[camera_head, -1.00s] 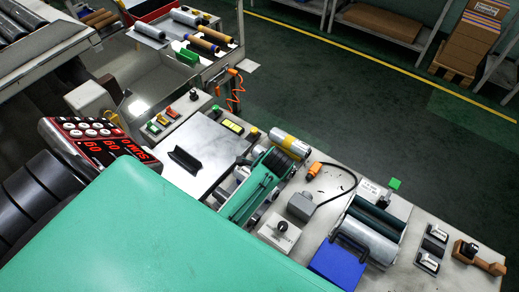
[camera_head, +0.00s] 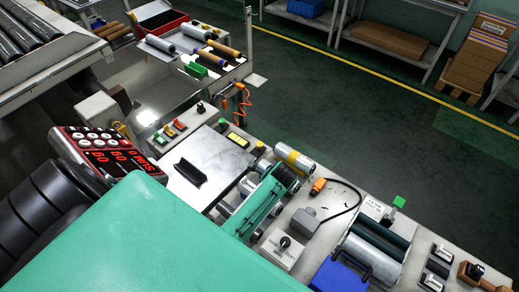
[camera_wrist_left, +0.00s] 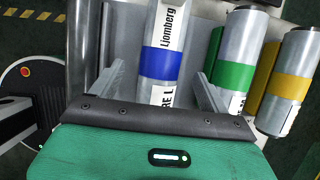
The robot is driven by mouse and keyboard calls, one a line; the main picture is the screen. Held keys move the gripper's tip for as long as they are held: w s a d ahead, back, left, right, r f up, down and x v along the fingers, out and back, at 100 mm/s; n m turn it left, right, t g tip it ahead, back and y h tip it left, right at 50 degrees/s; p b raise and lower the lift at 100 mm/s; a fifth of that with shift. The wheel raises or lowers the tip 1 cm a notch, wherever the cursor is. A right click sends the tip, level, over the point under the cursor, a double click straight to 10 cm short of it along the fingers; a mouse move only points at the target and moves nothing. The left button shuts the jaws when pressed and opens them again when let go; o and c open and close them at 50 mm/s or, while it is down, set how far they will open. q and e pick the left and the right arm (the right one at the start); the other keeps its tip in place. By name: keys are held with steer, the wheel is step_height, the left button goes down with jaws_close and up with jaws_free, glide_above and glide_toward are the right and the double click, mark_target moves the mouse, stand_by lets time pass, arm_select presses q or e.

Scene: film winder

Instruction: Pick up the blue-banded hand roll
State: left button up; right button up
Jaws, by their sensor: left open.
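The blue-banded hand roll (camera_wrist_left: 162,62) stands out in the left wrist view, a silver cylinder with a blue band and printed lettering. My left gripper (camera_wrist_left: 160,90) is open, with one grey finger on each side of this roll. I cannot tell whether the fingers touch it. The roll's near end is hidden behind the dark edge of the gripper body. In the head view I cannot make out the blue band; my teal arm covers much of that area. My right gripper is in neither view.
Right of the right finger are a green-banded roll (camera_wrist_left: 232,75) and a yellow-banded roll (camera_wrist_left: 290,82), close together. The head view shows a grey switch box (camera_head: 281,250), a blue block (camera_head: 340,275) and a cable (camera_head: 352,190) on the bench.

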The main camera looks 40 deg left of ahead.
arm_select(q)
steer(key=shift+x, duration=2.4)
steer(key=shift+d, duration=0.15)
steer(key=c, duration=1.3)
